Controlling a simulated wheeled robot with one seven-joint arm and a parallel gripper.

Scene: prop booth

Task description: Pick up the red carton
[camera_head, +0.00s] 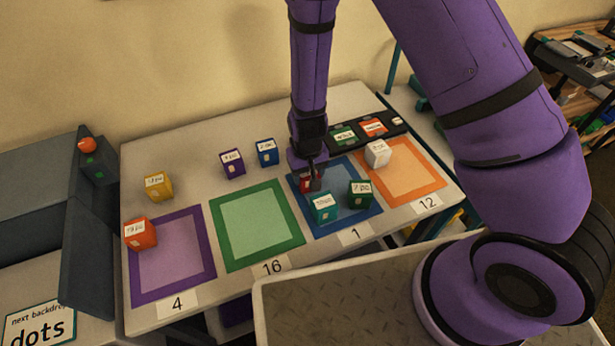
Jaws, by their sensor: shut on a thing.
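The red carton (305,184) is at the back left part of the blue square (371,210) on the table. My gripper (311,181) points down over it and is shut on it; the fingers and wrist hide much of the carton. I cannot tell whether the carton touches the table. A teal carton (323,208) and a dark green carton (360,194) stand close in front of it on the same square.
Purple (232,162), blue (267,152), yellow (158,186), orange (140,234) and white (378,153) cartons stand around the table. The green square (255,217) is bare. A dark panel (365,130) lies behind my gripper.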

